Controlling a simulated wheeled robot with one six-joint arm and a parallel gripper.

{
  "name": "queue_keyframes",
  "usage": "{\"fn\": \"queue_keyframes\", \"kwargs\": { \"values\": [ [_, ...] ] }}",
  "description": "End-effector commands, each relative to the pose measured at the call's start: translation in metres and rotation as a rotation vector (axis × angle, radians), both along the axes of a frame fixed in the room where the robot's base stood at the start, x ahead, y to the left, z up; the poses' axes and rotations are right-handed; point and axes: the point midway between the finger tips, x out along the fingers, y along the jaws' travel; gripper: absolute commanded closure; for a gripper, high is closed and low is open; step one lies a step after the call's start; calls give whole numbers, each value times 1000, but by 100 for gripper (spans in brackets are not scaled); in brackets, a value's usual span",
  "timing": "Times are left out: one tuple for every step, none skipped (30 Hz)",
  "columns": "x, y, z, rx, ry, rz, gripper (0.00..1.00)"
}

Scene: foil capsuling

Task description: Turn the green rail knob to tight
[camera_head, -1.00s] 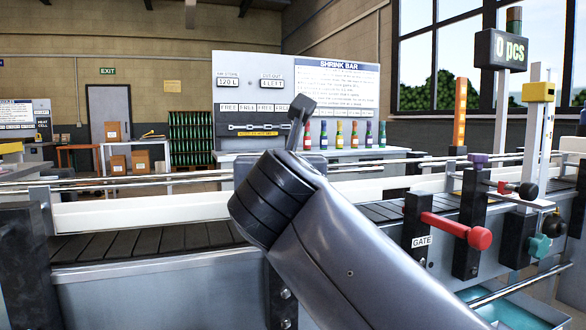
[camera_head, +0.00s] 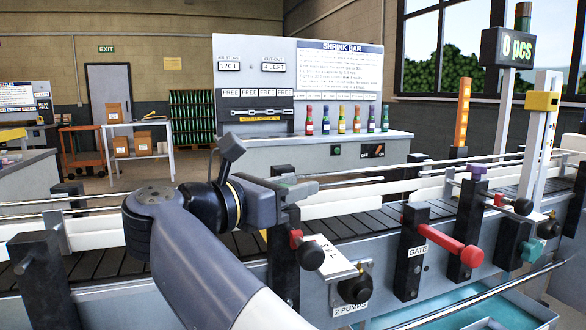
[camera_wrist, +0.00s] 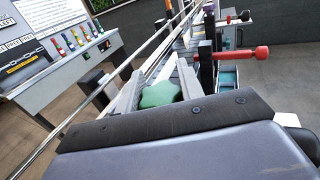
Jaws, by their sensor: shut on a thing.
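The green rail knob (camera_wrist: 160,94) shows in the wrist view as a rounded, lobed green shape. My gripper (camera_wrist: 158,90) is shut on it, with one pale grey finger on each side. In the head view my gripper (camera_head: 297,189) reaches rightward over the near side of the conveyor, and the knob is mostly hidden there. The knob's lower part and any tight marking are hidden, so I cannot tell how far it is turned.
Below my gripper are a red knob (camera_head: 296,238) and a black knob (camera_head: 356,289) by a "2 PUMPS" label. A red gate handle (camera_head: 450,243) sticks out further right, with a teal knob (camera_head: 532,250) beyond. Metal rails run along the conveyor (camera_head: 345,222).

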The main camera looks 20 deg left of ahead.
Motion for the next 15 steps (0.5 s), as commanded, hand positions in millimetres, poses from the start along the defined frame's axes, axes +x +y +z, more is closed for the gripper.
{"fn": "queue_keyframes", "kwargs": {
  "values": [
    [0, 1, 9, 0, -8, -37, 87],
    [0, 0, 9, 1, -9, -63, 87],
    [-1, 0, 9, 0, -9, -96, 87],
    [-1, -1, 9, 2, -9, -121, 87],
    [-1, -1, 9, 1, -9, -144, 87],
    [-2, -2, 9, 1, -9, -174, 87],
    [-2, -2, 8, 1, -9, -195, 87],
    [-2, -2, 8, 1, -9, -216, 87],
    [-2, -3, 8, 2, -10, -241, 87],
    [-3, -3, 8, 1, -9, -259, 87],
    [-3, -3, 8, 2, -10, -275, 87],
    [-3, -4, 7, 2, -10, -296, 87],
    [-3, -4, 7, 2, -10, -310, 87],
    [-3, -5, 7, 3, -10, -324, 87],
    [-4, -5, 7, 3, -10, -339, 87]
  ]
}}
